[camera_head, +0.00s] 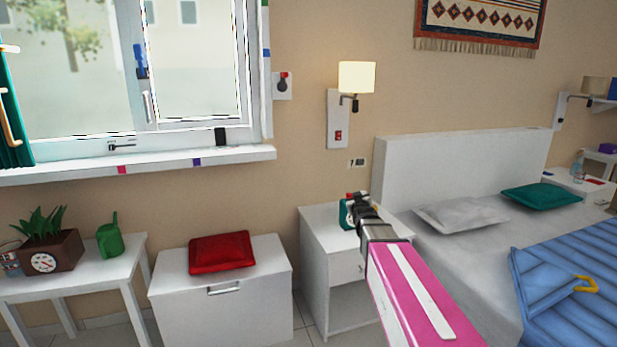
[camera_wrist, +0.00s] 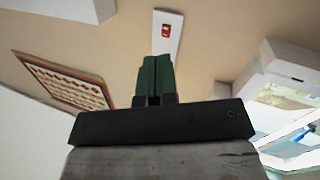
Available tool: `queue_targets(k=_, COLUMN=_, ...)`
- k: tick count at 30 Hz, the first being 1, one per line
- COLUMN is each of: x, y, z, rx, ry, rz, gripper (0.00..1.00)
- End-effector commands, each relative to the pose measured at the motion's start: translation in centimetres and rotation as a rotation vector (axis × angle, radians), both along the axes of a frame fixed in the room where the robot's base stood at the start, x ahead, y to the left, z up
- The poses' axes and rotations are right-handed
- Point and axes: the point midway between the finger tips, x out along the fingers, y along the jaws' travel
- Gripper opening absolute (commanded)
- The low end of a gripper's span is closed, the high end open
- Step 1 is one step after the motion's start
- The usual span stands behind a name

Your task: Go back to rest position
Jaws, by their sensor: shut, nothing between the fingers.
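My gripper (camera_wrist: 155,75) shows in the wrist view as two dark green fingers pressed together, empty. Beyond the fingertips is the wall lamp's white panel with a red switch (camera_wrist: 167,35); the fingers look apart from it. In the head view my pink and white arm reaches from the lower right toward the white nightstand (camera_head: 330,238), ending in a dark wrist. A small green object with a pale face (camera_head: 347,213) shows beside the wrist over the nightstand top. The wrist partly covers it, and I cannot tell the fingertips apart there.
The bed (camera_head: 450,165) is on the right with a blue cover. A white chest (camera_head: 220,310) with a red cushion (camera_head: 220,251) stands left of the nightstand. A small table (camera_head: 100,277) holds a potted plant and green watering can. The window sill (camera_head: 60,170) juts out above.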

Motion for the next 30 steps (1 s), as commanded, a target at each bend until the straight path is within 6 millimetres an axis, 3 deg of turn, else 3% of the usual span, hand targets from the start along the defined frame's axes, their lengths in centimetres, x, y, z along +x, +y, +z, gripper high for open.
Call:
queue_targets(k=1, x=-1.7, y=0.0, z=-2.3, rx=0.017, ry=0.097, rz=-0.004, gripper=0.0)
queue_targets(k=6, x=-7.0, y=0.0, z=-9.9, rx=0.075, ry=0.446, rz=-0.029, gripper=0.0)
queue_targets(k=11, x=-13.7, y=0.1, z=-16.0, rx=0.125, ry=0.773, rz=-0.068, gripper=0.0)
queue_targets(k=15, x=-20.4, y=0.2, z=-20.0, rx=0.16, ry=1.054, rz=-0.111, gripper=0.0)
queue_targets(k=18, x=-25.0, y=0.2, z=-21.8, rx=0.179, ry=1.231, rz=-0.144, gripper=0.0)
queue_targets(k=22, x=-29.4, y=0.3, z=-23.1, rx=0.193, ry=1.401, rz=-0.181, gripper=0.0)
queue_targets(k=26, x=-31.6, y=0.4, z=-23.4, rx=0.198, ry=1.487, rz=-0.201, gripper=0.0)
queue_targets(k=30, x=-32.0, y=0.4, z=-23.5, rx=0.2, ry=1.504, rz=-0.206, gripper=0.0)
